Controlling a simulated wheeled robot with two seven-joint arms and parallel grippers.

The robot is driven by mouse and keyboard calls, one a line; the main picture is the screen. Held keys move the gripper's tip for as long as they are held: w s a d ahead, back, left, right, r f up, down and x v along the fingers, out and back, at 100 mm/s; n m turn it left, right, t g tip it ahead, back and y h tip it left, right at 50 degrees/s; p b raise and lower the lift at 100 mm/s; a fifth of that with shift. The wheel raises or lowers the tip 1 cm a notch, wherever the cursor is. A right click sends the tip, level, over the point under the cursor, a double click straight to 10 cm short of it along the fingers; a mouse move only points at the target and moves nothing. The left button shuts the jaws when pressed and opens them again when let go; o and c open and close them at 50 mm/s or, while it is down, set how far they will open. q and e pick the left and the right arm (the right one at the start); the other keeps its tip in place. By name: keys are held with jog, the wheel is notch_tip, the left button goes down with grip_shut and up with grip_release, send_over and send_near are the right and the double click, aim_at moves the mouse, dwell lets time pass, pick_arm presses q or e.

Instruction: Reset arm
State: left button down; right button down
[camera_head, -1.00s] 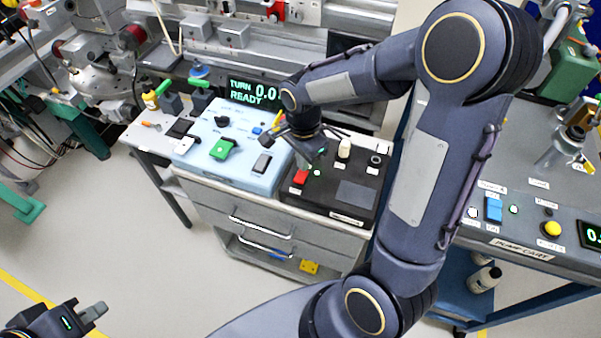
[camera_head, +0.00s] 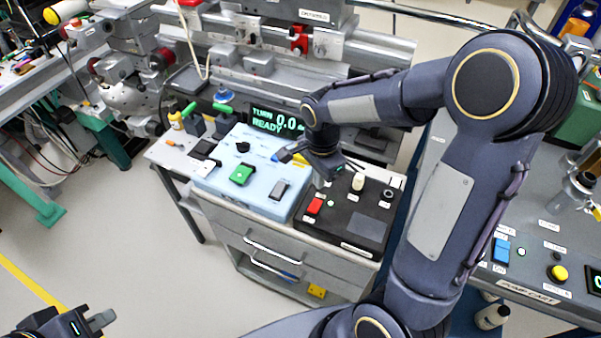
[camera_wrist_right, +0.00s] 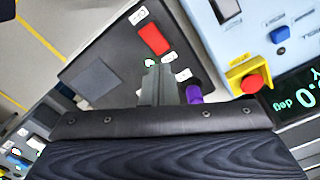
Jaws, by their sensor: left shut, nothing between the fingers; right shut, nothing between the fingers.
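My right gripper (camera_head: 328,172) is shut and empty. It hangs over the left part of a black control box (camera_head: 350,241), beside a red switch (camera_head: 315,205). Whether the fingers touch the box cannot be told. My left gripper (camera_head: 102,320) is shut and empty at the bottom left, over the floor. A cream knob (camera_head: 358,182) stands on the black box just right of the right gripper.
A pale blue control box (camera_head: 255,205) with a green switch (camera_head: 242,174) adjoins the black box on a drawer cart (camera_head: 270,240). A red button on a yellow base (camera_wrist_right: 250,86) is near the right gripper. A pump cart (camera_head: 535,290) stands right. Floor (camera_head: 130,240) is open left.

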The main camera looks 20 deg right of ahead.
jog(key=s+a+r+n+t+y, duration=0.2)
jog(key=s+r+n, duration=0.2)
jog(key=s+n, duration=0.3)
jog(key=s+a+r+n+t+y, duration=0.1)
jog(key=s+r+n, duration=0.4)
jog(key=s, duration=0.5)
jog(key=a+n+t, duration=0.1)
jog(key=n+t, duration=0.1)
jog(key=shift+r+t+y, duration=0.3)
jog(key=shift+y, duration=0.1)
jog(key=shift+a, duration=0.1)
dwell(0.6)
